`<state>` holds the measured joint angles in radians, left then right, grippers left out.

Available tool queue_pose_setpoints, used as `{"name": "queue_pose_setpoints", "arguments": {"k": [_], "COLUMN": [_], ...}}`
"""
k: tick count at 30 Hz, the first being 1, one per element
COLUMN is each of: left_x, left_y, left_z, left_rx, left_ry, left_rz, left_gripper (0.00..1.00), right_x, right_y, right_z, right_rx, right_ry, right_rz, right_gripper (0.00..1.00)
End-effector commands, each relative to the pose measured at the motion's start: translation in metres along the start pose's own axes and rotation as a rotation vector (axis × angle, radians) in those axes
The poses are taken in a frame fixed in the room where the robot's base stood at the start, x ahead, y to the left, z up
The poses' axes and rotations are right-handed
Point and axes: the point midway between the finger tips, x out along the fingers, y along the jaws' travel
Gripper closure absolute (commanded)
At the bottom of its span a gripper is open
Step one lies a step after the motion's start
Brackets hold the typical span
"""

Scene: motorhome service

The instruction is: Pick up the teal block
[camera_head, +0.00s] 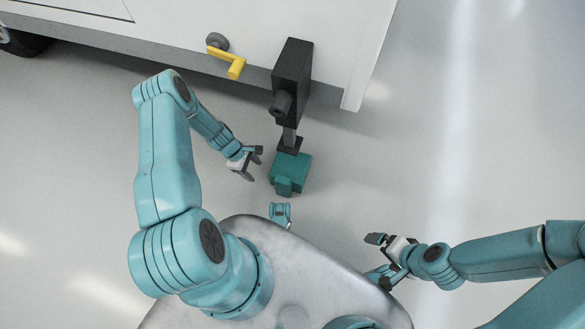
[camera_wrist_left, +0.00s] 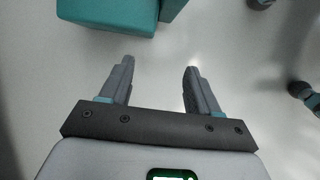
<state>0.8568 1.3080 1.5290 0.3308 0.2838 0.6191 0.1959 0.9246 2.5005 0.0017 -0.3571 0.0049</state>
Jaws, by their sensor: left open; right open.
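The teal block (camera_head: 290,172) sits on the floor under the foot of a dark post, which appears to rest on its top. In the left wrist view part of the teal block (camera_wrist_left: 108,14) shows at the top left, beyond the fingertips. My left gripper (camera_head: 254,164) is open and empty, just left of the block and apart from it. In the left wrist view its two fingers (camera_wrist_left: 158,75) are spread with only floor between them. My right gripper (camera_head: 381,248) is open and empty, to the lower right of the block and well away from it.
A dark jack-like post (camera_head: 291,82) stands against the white motorhome body (camera_head: 270,30). A yellow crank handle (camera_head: 227,62) sticks out left of it. A wheel (camera_head: 22,42) is at the far left. The grey floor (camera_head: 400,170) right of the block is clear.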

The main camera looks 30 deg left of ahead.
Motion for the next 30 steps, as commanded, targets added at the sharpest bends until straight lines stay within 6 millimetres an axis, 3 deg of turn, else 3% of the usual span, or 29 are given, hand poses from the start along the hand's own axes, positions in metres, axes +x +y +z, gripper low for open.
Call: {"name": "queue_pose_setpoints", "arguments": {"k": [7,17,21,25,27,30], "left_x": [0.018,0.029,0.034,0.040,0.054,0.056], "left_y": [-0.007,-0.007,-0.006,-0.006,-0.005,-0.004], "left_z": [0.044,0.075,0.096,0.107,0.104,0.104], "left_rx": [0.002,0.005,0.004,0.004,0.002,0.004], "left_ry": [-0.002,-0.001,-0.002,0.001,0.002,0.002], "left_rz": [-0.004,-0.005,-0.005,-0.004,-0.003,-0.003], "left_gripper": [0.38,0.38,0.38,0.38,0.38,0.38], "right_x": [0.002,-0.002,-0.015,-0.020,-0.010,-0.010], "right_y": [0.001,-0.001,-0.007,-0.011,-0.006,-0.006], "right_z": [0.000,0.000,0.003,0.005,0.004,0.004], "right_rx": [0.002,0.000,-0.007,-0.013,-0.011,-0.008], "right_ry": [0.001,-0.001,-0.008,-0.014,-0.011,-0.009], "right_rz": [0.000,0.000,-0.001,-0.002,-0.001,-0.001], "right_gripper": [0.00,0.00,0.00,0.00,0.00,0.00]}}
